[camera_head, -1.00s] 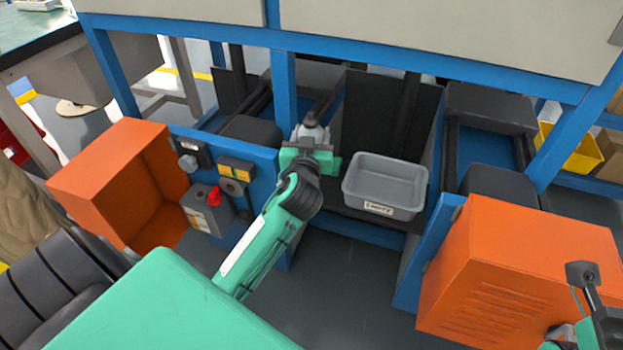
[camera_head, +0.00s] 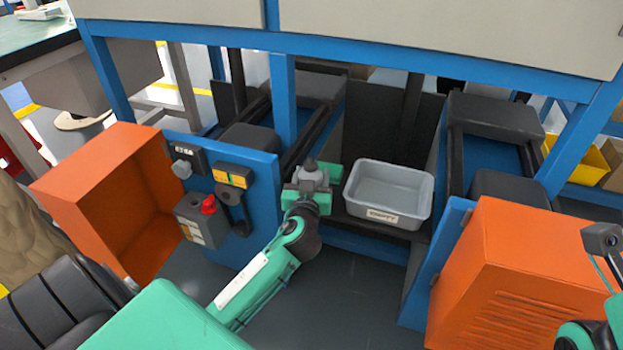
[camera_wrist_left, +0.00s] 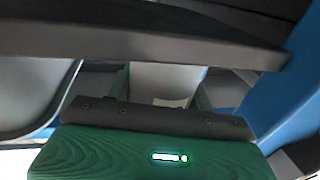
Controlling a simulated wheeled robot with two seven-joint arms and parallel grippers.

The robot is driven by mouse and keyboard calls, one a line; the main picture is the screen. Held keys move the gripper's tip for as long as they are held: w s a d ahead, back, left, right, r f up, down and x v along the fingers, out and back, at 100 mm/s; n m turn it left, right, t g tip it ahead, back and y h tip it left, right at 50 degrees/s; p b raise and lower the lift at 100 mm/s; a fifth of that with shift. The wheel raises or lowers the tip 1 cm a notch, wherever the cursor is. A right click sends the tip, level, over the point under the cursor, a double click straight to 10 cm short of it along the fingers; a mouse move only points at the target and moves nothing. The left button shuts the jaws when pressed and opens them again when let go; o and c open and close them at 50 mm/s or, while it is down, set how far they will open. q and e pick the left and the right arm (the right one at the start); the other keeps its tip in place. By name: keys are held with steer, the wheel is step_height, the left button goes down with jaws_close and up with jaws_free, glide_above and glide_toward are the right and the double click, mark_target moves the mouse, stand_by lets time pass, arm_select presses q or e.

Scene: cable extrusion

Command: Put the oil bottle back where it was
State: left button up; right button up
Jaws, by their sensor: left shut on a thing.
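My left gripper (camera_head: 308,190) is in front of the blue frame, just left of the grey tray. It is shut on the oil bottle (camera_head: 311,175), a small grey bottle with a dark tip that points up. The jaws hide much of its body. In the left wrist view a pale grey body (camera_wrist_left: 165,82), apparently the bottle, shows between the jaws, partly covered by a dark bar and the gripper's housing. Part of my right arm shows at the lower right edge of the head view; its jaws do not show.
The grey tray (camera_head: 357,210), with a label on its front, sits on the dark shelf. A blue panel with a red knob (camera_head: 208,205) and an open orange box (camera_head: 80,190) stand left. Another orange box (camera_head: 520,275) stands right. Dark floor lies in front.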

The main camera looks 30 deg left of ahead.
arm_select(q)
steer(key=shift+f, duration=0.1)
steer(key=o, duration=1.1)
steer(key=shift+c, duration=0.2)
